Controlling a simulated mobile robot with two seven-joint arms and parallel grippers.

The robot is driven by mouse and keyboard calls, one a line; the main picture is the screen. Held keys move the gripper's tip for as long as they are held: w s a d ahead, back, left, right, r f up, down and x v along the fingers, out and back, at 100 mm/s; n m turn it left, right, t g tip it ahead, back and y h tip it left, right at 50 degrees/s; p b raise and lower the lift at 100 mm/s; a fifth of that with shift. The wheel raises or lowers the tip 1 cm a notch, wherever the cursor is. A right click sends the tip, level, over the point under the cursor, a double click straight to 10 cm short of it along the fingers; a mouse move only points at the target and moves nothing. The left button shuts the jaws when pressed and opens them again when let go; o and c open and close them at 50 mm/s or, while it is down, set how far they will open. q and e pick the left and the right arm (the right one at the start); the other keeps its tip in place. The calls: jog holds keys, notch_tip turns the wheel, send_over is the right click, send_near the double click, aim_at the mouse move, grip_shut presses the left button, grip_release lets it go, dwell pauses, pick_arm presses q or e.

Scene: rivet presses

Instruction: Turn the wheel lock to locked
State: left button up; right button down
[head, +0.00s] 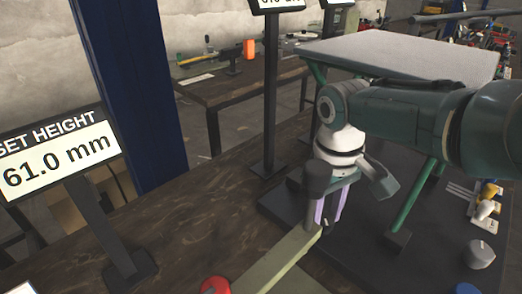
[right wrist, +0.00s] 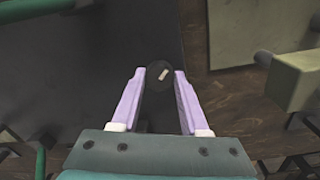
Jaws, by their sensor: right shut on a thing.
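In the right wrist view, a dark round knob with a short, slanted pale mark, which looks like the wheel lock (right wrist: 154,84), sits between my fingertips. My right gripper (head: 331,214) reaches down over the black base plate (head: 375,262), its lilac fingers pointing down. In the right wrist view, the gripper (right wrist: 159,72) is shut on the dark knob, one finger at each side. In the head view, I cannot make out the knob at the fingertips. No lettering shows, so I cannot tell its position name. My left gripper is not in view.
A grey knob (head: 480,254) stands at right. A sign (head: 60,165) reads 61.0 mm. Green legs carry a grey top (head: 410,52).

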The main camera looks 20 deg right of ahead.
jog(key=m, duration=0.4)
jog(key=shift+m, duration=0.3)
jog(key=m, duration=0.4)
jog(key=shift+m, duration=0.3)
jog(key=shift+c, duration=2.1)
grip_release()
